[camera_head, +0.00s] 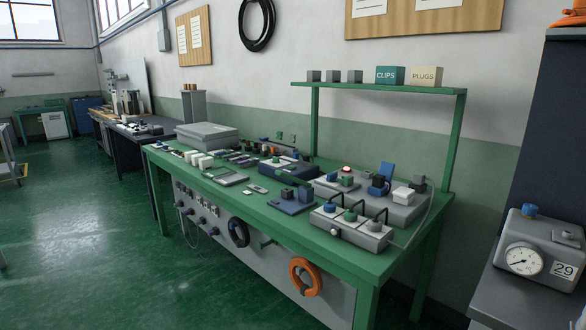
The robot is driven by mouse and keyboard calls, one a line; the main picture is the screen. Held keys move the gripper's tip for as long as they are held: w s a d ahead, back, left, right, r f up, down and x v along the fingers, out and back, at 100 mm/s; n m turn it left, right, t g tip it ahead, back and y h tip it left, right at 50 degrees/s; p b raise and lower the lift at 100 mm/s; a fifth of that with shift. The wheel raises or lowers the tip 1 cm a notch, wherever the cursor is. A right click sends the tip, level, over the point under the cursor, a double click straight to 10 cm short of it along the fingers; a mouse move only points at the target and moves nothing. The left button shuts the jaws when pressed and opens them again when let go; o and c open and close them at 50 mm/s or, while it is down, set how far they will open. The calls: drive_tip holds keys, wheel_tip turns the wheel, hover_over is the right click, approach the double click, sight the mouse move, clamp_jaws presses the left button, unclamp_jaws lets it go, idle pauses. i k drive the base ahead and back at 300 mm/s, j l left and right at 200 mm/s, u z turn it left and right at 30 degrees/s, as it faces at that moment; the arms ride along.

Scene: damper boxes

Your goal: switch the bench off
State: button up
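The green workbench (385,268) stands along the wall, seen from its right front corner. A row of small dark switches or sockets and knobs (202,213) sits on its grey front panel (262,267), at the left. Their settings are too small to tell. A grey box (362,241) with blue and green knobs and a white round part on its front lies at the near right of the top. Behind it is a larger grey unit (405,212) with a red button (346,170) on or near it. I cannot tell which is the bench's switch. My gripper is not in view.
A grey case (207,135) and many small parts crowd the bench top. A green shelf (378,87) rises at its back. Orange (306,277) and black (238,232) coils hang in front. A gauge box (539,255) stands at right.

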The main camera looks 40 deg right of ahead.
sight(331, 177)
drive_tip(key=i+j+z, duration=0.15)
drive_tip(key=i+z, duration=0.25)
drive_tip(key=i+j+z, duration=0.55)
drive_tip(key=z, duration=0.2)
drive_tip(key=i+j+z, duration=0.4)
drive_tip(key=k+j, duration=0.05)
